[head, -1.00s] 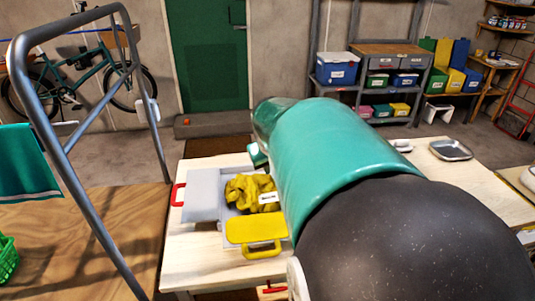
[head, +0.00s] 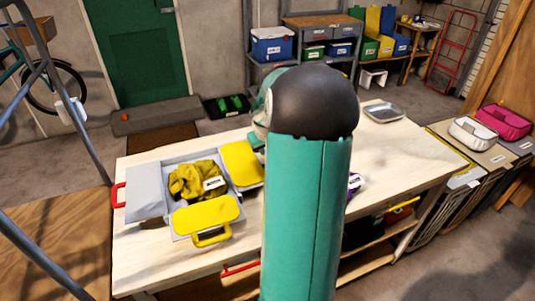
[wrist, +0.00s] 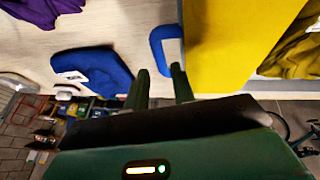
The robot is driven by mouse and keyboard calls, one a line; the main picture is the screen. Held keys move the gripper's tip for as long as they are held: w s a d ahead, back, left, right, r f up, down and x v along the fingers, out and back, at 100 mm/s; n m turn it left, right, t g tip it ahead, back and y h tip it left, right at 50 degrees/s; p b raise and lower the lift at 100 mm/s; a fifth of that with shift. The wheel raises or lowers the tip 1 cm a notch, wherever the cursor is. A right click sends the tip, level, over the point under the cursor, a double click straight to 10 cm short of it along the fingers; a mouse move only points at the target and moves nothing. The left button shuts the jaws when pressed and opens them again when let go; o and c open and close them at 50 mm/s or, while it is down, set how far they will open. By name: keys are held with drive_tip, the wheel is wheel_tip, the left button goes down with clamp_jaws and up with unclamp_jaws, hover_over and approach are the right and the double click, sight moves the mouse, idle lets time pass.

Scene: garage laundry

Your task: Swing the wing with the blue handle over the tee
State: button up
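The yellow tee (head: 197,180), with a white label, lies crumpled in the middle of a grey folding board (head: 168,158). The wing with the blue handle (head: 241,163) is a yellow panel lying open at the board's right in the head view; my arm hides its handle there. In the wrist view this yellow wing (wrist: 215,45) fills the upper middle, with its blue handle (wrist: 165,45) at its left edge and the tee (wrist: 296,45) beyond it. My gripper (wrist: 162,78) is open and empty, its fingertips close to the handle; contact is unclear.
A grey wing with a red handle (head: 119,195) lies left, and a yellow wing with a yellow handle (head: 207,218) in front. A blue cloth (wrist: 92,68) and a purple cloth (wrist: 40,8) lie near my gripper. A metal tray (head: 383,112) stands at the table's far end.

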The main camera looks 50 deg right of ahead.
sight(250, 161)
drive_tip(key=x, duration=0.5)
drive_tip(key=shift+c, duration=0.5)
clamp_jaws()
drive_tip(key=shift+r, duration=0.1)
